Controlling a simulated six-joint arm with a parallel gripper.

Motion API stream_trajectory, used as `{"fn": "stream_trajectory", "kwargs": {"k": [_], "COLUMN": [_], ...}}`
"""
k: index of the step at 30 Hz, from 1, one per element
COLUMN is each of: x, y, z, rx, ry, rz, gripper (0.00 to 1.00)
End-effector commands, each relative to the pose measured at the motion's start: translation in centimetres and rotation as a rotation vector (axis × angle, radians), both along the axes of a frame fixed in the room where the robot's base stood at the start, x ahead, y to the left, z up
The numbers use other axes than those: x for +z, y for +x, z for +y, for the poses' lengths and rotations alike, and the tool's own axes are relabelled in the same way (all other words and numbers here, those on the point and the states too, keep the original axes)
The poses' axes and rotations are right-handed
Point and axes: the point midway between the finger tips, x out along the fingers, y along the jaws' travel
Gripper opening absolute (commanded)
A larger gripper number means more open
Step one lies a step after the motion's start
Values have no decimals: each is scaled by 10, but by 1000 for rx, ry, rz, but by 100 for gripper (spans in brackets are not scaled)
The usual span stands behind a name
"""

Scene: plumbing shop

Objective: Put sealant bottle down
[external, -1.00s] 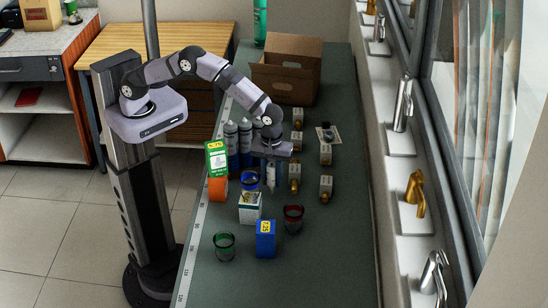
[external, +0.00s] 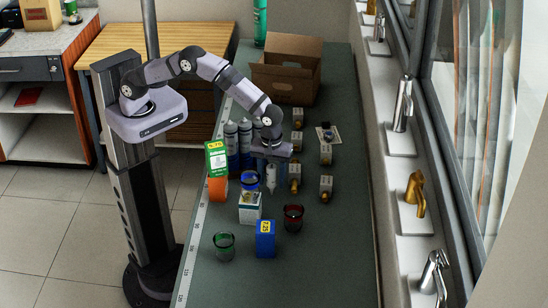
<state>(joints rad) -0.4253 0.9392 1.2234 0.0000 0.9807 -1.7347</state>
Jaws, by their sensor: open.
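Two grey-capped bottles, one (external: 230,136) left of the other (external: 245,134), stand upright at the left side of the green bench, and they look like sealant bottles. A small white nozzle-topped bottle (external: 271,180) stands on the bench just below my gripper (external: 271,166). My gripper points down over this spot and is open. The fingers are small in view and partly hide what is between them, so I cannot tell whether they touch the white bottle.
A green-and-white box (external: 217,158) sits over an orange one (external: 218,188). A blue cup (external: 250,182), white box (external: 250,209), red cup (external: 293,218), green cup (external: 224,246) and blue box (external: 265,239) stand in front. A cardboard box (external: 287,72) is behind.

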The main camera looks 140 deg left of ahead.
Motion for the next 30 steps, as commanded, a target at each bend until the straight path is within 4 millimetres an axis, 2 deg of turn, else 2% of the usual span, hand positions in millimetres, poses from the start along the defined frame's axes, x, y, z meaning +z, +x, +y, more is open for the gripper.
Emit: {"fn": "stream_trajectory", "kwargs": {"k": [5, 19, 24, 30], "x": [19, 98, 114, 119], "y": [2, 2, 1, 1], "z": [1, 1, 1, 0], "rx": [0, 0, 0, 0], "ry": [3, 3, 1, 1], "rz": [-6, -6, -4, -1], "gripper": [46, 46, 46, 46]}}
